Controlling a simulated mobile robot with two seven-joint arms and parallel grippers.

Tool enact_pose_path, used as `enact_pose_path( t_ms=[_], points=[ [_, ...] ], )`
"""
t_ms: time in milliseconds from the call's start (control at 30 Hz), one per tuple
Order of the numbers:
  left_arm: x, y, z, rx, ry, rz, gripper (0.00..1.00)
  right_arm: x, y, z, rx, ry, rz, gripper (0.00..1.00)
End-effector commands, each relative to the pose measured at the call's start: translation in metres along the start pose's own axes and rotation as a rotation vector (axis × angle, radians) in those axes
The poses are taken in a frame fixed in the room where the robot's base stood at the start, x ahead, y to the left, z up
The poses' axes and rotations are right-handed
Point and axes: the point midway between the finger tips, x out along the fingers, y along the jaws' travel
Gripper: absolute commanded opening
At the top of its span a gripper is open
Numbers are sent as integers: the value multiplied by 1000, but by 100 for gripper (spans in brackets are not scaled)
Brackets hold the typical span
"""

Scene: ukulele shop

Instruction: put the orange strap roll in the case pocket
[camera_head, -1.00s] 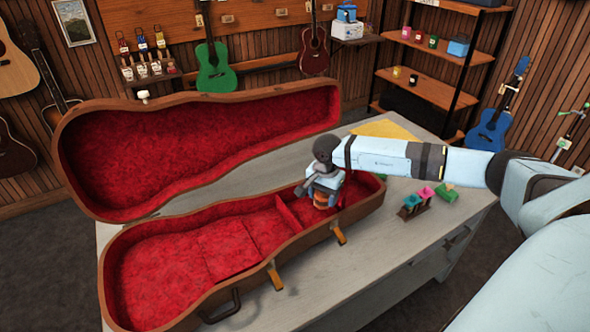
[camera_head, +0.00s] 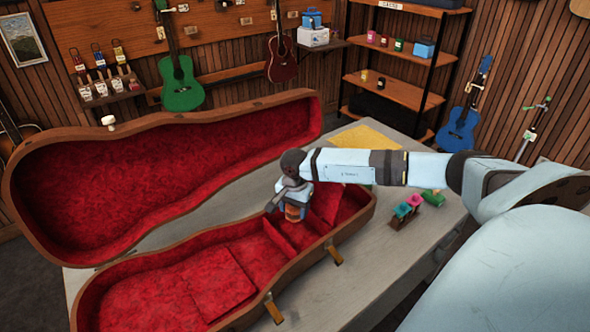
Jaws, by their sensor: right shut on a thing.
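The open ukulele case (camera_head: 262,288) lies on the table with red plush lining and its lid raised at the back. A red divider (camera_head: 281,236) crosses the case and sets off a pocket (camera_head: 350,207) at its right end. My right gripper (camera_head: 294,208) points down at the left part of this pocket, near the divider. It is shut on the orange strap roll (camera_head: 294,213), of which only a small orange part shows below the fingers. I cannot tell whether the roll touches the pocket floor. My left gripper is out of view.
A small rack with pink and teal pieces (camera_head: 404,212) and a green item (camera_head: 433,197) stand on the table right of the case. A yellow cloth (camera_head: 366,137) lies behind my right arm. The grey tabletop (camera_head: 375,262) in front is clear.

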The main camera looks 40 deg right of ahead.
Motion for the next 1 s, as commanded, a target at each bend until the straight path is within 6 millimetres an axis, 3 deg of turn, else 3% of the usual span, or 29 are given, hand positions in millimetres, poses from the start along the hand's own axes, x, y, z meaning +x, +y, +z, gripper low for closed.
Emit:
enact_pose_path(
  t_ms=[367, 1000],
  points=[
    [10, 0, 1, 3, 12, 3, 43, 32, 0, 7, -14, -1, 1, 30],
    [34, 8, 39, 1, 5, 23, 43, 85, 8, 4, 6, 0, 0, 30]
  ],
)
